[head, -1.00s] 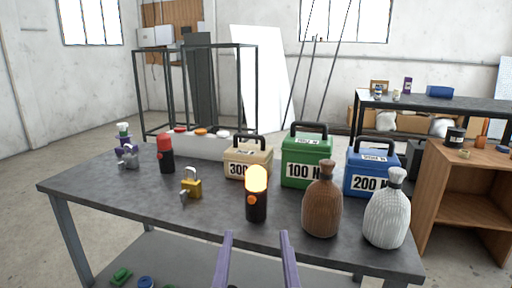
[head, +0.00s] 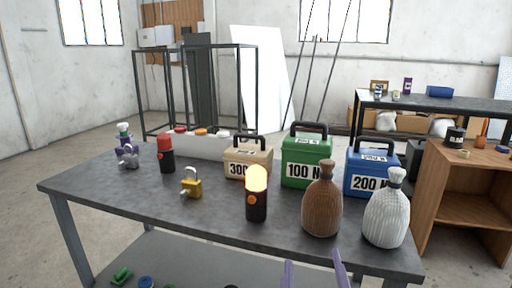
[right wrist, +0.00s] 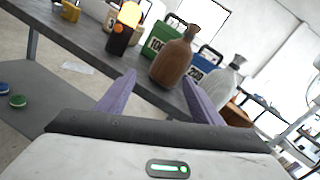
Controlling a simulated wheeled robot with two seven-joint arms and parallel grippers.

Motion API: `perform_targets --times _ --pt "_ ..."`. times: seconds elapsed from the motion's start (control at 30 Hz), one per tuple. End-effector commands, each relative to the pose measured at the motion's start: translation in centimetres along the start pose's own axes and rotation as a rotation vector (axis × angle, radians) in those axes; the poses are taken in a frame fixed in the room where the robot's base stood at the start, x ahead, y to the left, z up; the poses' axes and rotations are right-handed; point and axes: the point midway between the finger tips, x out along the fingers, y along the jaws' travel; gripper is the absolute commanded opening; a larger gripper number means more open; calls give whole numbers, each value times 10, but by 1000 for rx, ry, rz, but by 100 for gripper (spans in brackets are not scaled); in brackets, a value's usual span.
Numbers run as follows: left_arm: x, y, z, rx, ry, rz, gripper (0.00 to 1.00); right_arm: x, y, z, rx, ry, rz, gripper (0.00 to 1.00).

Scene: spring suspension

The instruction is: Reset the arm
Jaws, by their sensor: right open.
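My right gripper (head: 314,270) shows at the bottom edge of the head view, with its two purple fingers apart and nothing between them. It is in front of the table's front edge, below the brown ribbed bottle. In the right wrist view its fingers (right wrist: 158,95) are spread, and the table with its objects lies beyond them. My left gripper is in neither view.
The grey table (head: 120,195) holds a brown bottle (head: 322,205), a white bottle (head: 386,215), a lit lamp (head: 256,200), a red-topped lamp (head: 166,155), padlocks (head: 192,187) and green (head: 306,150), blue (head: 362,180) and beige (head: 262,155) weight boxes. A wooden shelf (head: 465,205) stands right.

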Motion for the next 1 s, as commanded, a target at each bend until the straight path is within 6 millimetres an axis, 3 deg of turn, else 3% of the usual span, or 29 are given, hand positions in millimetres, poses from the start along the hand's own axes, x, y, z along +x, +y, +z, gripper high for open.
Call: perform_targets --times 0.2,0.3,0.67,0.83,1.0 --pt "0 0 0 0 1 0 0 12 -46 -42 -191 0 -56 60" --pt "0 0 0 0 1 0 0 15 -59 -61 -216 18 -59 60" --pt "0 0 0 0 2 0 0 -8 -25 -179 514 350 60 60" --pt "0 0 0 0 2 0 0 -45 -13 -255 1061 603 -17 60" --pt "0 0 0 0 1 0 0 -95 -11 -320 1660 828 -250 60"
